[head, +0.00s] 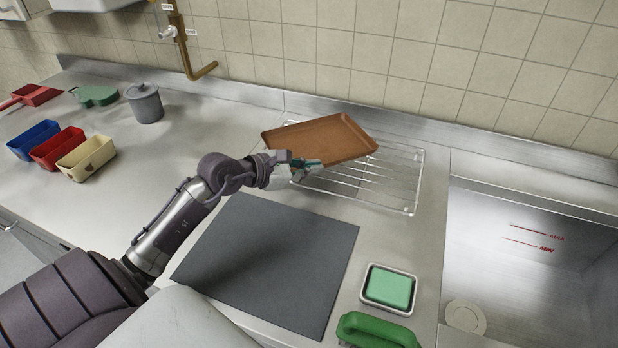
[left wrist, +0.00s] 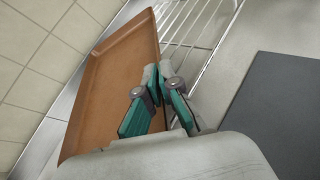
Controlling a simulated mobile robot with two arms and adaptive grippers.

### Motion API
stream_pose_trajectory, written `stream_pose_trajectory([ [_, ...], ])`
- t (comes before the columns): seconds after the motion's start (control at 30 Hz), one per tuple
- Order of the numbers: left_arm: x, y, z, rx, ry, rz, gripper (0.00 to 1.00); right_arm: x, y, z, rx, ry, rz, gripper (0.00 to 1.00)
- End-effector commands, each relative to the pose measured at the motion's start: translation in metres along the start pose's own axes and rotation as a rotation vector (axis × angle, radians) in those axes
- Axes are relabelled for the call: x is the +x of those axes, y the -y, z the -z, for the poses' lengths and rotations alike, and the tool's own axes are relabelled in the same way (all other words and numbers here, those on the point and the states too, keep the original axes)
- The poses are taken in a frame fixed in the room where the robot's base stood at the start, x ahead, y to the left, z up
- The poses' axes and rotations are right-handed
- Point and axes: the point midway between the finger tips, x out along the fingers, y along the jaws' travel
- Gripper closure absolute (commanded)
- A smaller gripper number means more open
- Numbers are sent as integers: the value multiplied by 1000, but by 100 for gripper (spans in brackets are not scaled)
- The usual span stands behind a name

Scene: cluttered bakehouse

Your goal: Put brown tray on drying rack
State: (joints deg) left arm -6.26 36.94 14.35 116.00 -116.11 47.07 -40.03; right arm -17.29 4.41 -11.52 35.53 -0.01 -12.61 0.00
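The brown tray (head: 322,138) is a shallow rectangular tray with a raised rim. In the head view it is over the back left part of the wire drying rack (head: 413,190) and looks slightly tilted; I cannot tell whether it touches the wires. My left gripper (head: 308,164) is at the tray's near edge, its fingers closed on the rim. In the left wrist view the tray (left wrist: 115,85) extends to the left of the gripper (left wrist: 158,72), and the rack's wires (left wrist: 200,30) show behind it. My right gripper is not in view.
A dark grey mat (head: 270,255) lies in front of the rack. A green sponge in a dish (head: 388,288) and a green object (head: 375,330) are nearer. The sink (head: 530,260) is at right. Coloured bins (head: 85,158) and a grey pot (head: 145,103) stand at left.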

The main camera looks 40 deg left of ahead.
Motion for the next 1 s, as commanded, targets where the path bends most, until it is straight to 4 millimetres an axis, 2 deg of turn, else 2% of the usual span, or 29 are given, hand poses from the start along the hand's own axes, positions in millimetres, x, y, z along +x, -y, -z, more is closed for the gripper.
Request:
stream_pose_trajectory([
  [0.1, -2, -4, 5, 3, 5, -4, 100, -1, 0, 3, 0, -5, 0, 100],
  [0.4, 11, 6, 37, 0, 5, -4, 100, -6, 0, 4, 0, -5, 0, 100],
  [0.8, 14, 8, 43, 3, 5, -3, 100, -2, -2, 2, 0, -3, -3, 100],
  [1.0, 13, 9, 44, 0, 1, 0, 69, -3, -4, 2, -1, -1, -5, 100],
])
